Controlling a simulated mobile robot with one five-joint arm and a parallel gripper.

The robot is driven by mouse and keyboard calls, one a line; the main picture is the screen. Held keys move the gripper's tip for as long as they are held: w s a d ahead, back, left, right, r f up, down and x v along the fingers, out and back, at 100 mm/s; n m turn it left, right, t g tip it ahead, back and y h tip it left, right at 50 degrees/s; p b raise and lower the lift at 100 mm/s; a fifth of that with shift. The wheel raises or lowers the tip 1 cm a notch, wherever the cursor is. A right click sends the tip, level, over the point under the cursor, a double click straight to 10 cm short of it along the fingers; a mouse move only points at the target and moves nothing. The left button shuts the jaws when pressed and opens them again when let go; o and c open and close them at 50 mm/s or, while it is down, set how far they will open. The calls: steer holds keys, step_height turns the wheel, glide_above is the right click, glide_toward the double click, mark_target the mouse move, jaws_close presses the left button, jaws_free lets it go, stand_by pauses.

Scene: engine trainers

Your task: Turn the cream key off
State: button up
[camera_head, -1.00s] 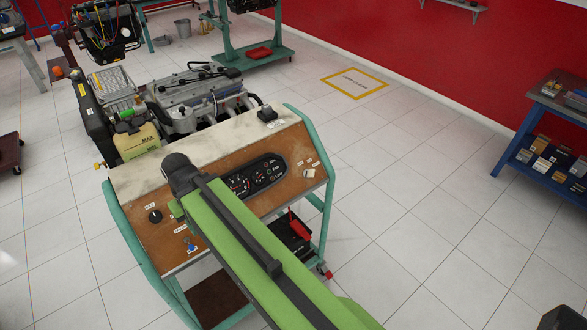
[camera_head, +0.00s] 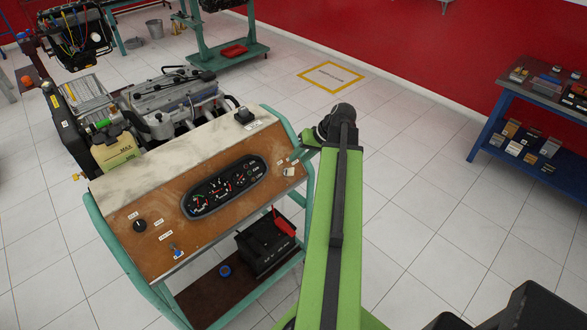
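The cream key (camera_head: 289,171) sits in the right end of the brown dash panel (camera_head: 168,216) on the engine trainer stand. It looks small, and I cannot make out its exact angle. My arm comes up from the bottom of the view, just right of the panel. Part of my gripper (camera_head: 302,150) shows at the panel's right edge, close above the cream key. The fingers are mostly hidden by my arm and too small to read, and I cannot tell whether they touch the key.
A blue key (camera_head: 177,251) and a black knob (camera_head: 139,225) are on the panel's left part, with a gauge cluster (camera_head: 224,186) between. A battery (camera_head: 262,248) stands on the lower shelf. A blue shelf unit (camera_head: 484,130) is at right. Floor between is clear.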

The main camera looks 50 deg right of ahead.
steer(key=t, duration=0.1)
glide_toward(292, 169)
steer(key=shift+m+h, duration=0.3)
steer(key=shift+m, duration=0.1)
steer(key=b+x, duration=0.5)
steer(key=b, duration=0.2)
steer(key=b+x, duration=0.5)
steer(key=b, duration=0.1)
steer(key=shift+s+a+f+b, duration=0.15)
steer(key=shift+s+f+b, duration=0.15)
steer(key=shift+b, duration=0.1)
steer(key=shift+w+a+f, duration=0.1)
steer(key=shift+w+f, duration=0.1)
steer(key=shift+w, duration=0.05)
steer(key=shift+r, duration=0.1)
steer(key=shift+c, duration=0.4)
jaws_close()
